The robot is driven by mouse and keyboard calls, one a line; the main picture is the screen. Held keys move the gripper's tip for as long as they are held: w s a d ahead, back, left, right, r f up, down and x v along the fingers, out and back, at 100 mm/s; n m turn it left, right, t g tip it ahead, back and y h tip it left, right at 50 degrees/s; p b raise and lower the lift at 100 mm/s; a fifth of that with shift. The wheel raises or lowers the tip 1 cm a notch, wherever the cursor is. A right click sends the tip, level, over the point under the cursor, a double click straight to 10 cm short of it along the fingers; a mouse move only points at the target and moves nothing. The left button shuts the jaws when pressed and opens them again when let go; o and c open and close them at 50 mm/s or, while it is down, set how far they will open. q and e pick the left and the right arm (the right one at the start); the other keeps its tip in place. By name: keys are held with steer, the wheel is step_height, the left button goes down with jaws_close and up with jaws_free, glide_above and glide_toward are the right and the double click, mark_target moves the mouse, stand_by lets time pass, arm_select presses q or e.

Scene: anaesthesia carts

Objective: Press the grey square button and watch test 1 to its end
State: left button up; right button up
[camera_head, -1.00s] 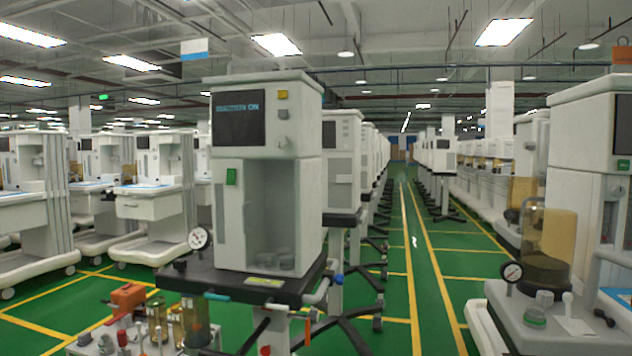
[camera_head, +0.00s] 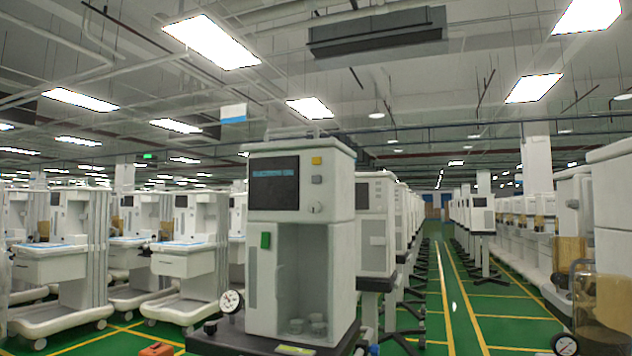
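The nearest anaesthesia cart (camera_head: 300,230) stands just left of the middle, upright. On its upper front is a dark screen (camera_head: 274,183) with a line of blue text too small to read. Right of the screen are a yellow square button (camera_head: 317,161), a grey square button (camera_head: 316,180) below it, and a round pale knob (camera_head: 315,208). A green switch (camera_head: 265,240) sits lower on the front. Neither of my grippers shows in this view.
Another cart (camera_head: 612,230) is close on the right. Rows of carts fill both sides. A green aisle with yellow lines (camera_head: 452,290) runs clear between them.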

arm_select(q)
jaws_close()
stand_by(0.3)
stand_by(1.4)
